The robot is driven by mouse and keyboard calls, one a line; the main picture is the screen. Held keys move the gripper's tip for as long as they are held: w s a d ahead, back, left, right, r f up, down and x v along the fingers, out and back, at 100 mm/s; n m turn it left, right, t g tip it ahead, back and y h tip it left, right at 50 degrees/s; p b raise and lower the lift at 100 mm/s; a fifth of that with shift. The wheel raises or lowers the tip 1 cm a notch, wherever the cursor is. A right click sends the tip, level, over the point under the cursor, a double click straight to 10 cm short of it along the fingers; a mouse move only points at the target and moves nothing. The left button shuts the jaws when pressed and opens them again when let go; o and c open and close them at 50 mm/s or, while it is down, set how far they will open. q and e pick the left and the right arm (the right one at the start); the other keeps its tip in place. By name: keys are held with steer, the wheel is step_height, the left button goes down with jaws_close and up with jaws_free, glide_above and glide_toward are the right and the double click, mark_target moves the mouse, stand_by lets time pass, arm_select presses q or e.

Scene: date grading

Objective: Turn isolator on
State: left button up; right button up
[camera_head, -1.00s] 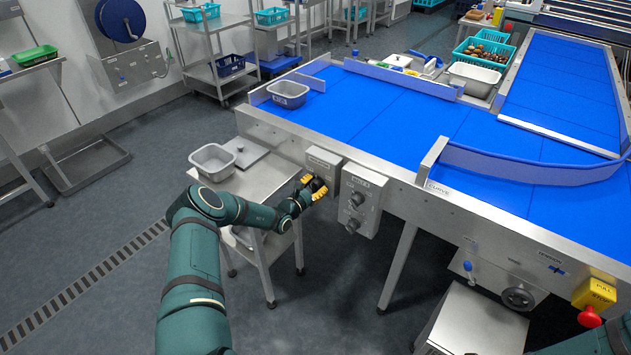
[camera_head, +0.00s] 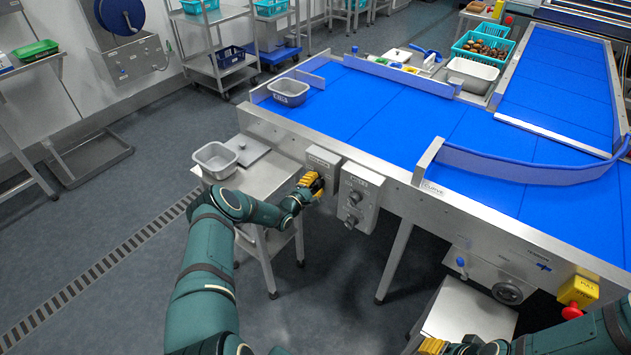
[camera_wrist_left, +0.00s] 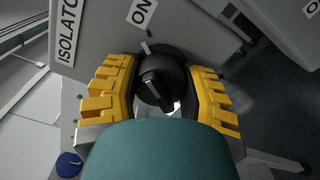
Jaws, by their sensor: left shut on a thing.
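The isolator box (camera_head: 322,161) is a grey panel on the front side of the conveyor frame. In the left wrist view its ISOLATOR label (camera_wrist_left: 67,30) and ON label (camera_wrist_left: 142,12) can be read. Its round black knob (camera_wrist_left: 160,78) sits between the yellow fingers of my left gripper (camera_wrist_left: 165,92), which is shut on it. In the head view my left gripper (camera_head: 311,185) is at the box and hides the knob. My right gripper (camera_head: 432,346) is partly cut off at the bottom edge.
A second control box (camera_head: 354,196) with two knobs is close to the right of the isolator box. A steel trolley (camera_head: 262,178) with a grey tub (camera_head: 214,160) stands at the left. A yellow box with a red stop button (camera_head: 572,312) is at the lower right.

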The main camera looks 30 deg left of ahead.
arm_select(q)
steer(key=shift+m+p, duration=0.35)
steer(key=shift+m, duration=0.45)
steer(key=o, duration=1.2)
steer(key=shift+a, duration=0.1)
steer(key=s, duration=0.8)
steer(key=s+a, duration=0.1)
steer(key=s, duration=0.3)
steer(key=shift+d, duration=0.15)
